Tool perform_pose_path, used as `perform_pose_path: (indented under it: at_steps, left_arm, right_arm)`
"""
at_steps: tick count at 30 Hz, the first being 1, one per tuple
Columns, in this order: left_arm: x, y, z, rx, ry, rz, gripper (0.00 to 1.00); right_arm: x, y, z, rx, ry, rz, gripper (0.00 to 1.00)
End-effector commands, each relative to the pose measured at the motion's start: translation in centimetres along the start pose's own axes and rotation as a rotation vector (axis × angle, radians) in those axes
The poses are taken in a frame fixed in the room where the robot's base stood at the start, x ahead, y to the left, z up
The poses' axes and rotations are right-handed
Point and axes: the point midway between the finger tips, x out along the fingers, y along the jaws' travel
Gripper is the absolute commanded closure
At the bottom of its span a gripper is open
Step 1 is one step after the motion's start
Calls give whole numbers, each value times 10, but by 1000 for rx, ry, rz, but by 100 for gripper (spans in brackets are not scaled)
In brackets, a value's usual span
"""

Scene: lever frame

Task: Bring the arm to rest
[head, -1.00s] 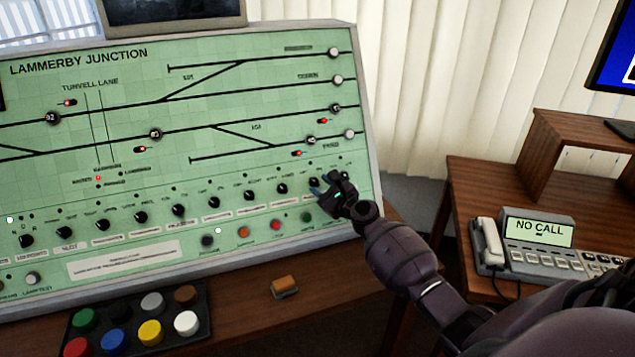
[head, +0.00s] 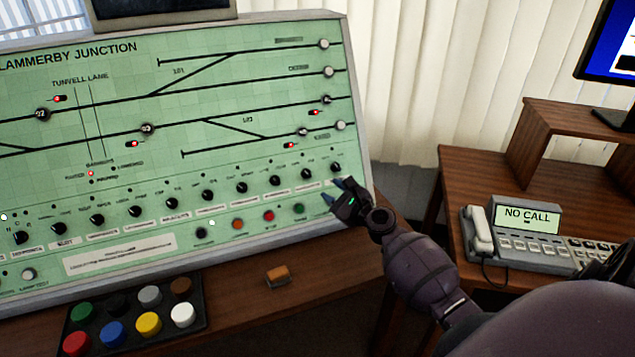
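My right gripper (head: 333,193) is in front of the lower right part of the green signal panel (head: 230,90). Its fingers point up and left and look parted, with nothing between them. The fingertips are just below the rightmost black knob (head: 336,168) and to the right of the green button (head: 298,208). I cannot tell for sure whether they touch the panel, but they appear apart from the knob. My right forearm comes in from the lower right. My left gripper is not in the view.
A black tray (head: 199,322) of coloured caps and a small orange-brown block (head: 278,277) are on the wooden desk (head: 235,305). A phone (head: 480,230) and a "NO CALL" console (head: 527,217) stand on the right desk. A monitor (head: 607,55) is beyond.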

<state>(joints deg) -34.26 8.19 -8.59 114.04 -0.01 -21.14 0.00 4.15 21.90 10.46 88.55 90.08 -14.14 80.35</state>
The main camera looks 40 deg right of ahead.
Motion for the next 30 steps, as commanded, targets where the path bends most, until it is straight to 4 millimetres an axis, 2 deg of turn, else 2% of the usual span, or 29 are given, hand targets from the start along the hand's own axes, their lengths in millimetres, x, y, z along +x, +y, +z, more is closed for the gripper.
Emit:
perform_pose_path:
  at_steps: [8, 11, 13, 17, 22, 26, 30]
  left_arm:
    - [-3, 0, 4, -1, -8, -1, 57]
    - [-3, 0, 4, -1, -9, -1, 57]
    - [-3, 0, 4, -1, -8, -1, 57]
    - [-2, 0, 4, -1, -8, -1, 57]
    - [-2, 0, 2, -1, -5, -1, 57]
    - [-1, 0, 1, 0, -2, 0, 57]
    - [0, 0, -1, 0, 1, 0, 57]
  right_arm:
    - [0, 0, 0, -9, 0, 0, 62]
    - [0, 0, 0, -70, 0, 2, 62]
    - [0, 1, -1, -172, 3, 8, 62]
    - [2, 5, 7, -549, 8, 31, 62]
    - [-1, 30, 22, -1109, -3, 86, 62]
    - [-17, 58, 20, -1495, -5, 146, 62]
    - [-44, 91, 13, -1875, -16, 226, 62]
